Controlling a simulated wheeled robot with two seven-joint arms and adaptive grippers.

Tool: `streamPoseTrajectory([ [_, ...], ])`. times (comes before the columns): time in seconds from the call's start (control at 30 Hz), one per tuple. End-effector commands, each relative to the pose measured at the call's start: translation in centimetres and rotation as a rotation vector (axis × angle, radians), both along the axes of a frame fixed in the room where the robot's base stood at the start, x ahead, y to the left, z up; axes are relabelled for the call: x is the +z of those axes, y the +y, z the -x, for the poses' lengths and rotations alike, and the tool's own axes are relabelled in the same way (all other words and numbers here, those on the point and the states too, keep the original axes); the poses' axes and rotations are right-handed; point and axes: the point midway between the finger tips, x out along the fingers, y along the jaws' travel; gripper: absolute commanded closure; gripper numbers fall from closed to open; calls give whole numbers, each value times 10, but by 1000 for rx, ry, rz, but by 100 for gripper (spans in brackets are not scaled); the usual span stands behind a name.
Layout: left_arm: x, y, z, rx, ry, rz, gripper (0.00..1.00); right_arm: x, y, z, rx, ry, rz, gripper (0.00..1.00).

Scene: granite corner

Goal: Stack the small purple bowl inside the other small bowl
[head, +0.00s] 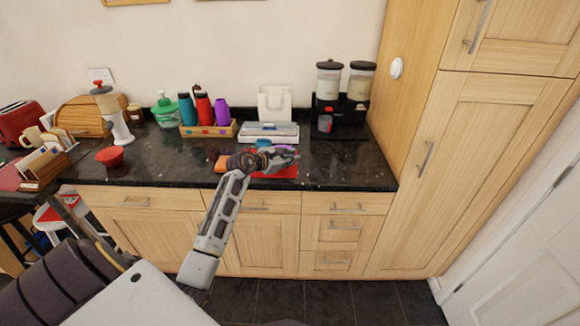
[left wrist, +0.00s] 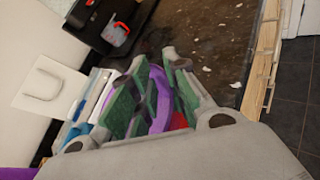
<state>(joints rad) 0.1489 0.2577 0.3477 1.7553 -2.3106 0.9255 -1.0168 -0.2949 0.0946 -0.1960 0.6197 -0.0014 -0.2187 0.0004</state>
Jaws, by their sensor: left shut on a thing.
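My left gripper (head: 288,154) is over the counter near its front edge, above a red mat (head: 278,171). In the left wrist view, its green-padded fingers are shut on the small purple bowl (left wrist: 159,92), whose curved wall shows as a purple band between the pads. The gripper hides most of this bowl in the head view. A small red bowl (head: 110,156) stands on the counter at the left, well apart from the gripper. I cannot tell whether another small bowl is hidden behind the gripper. My right gripper is not in view.
An orange item (head: 222,163) lies left of the gripper. Behind are a white-and-blue box (head: 268,132), a wooden tray of bottles (head: 208,130) and a twin dispenser (head: 344,95). A tall wooden cabinet (head: 460,150) bounds the right.

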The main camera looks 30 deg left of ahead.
Motion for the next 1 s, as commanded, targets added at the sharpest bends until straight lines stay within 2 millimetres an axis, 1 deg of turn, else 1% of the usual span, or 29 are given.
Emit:
streamPoseTrajectory([
  [0.07,0,0,0,0,-2,-1,100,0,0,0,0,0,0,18],
  [0.17,-4,0,0,0,0,2,100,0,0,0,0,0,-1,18],
  [0.4,-28,0,0,1,0,3,100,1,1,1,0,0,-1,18],
  [0.5,-35,0,0,2,0,2,100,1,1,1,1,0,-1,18],
  [0.97,-39,0,0,0,-2,-1,100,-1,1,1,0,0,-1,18],
  [1.0,-40,0,0,1,0,0,81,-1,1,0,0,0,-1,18],
])
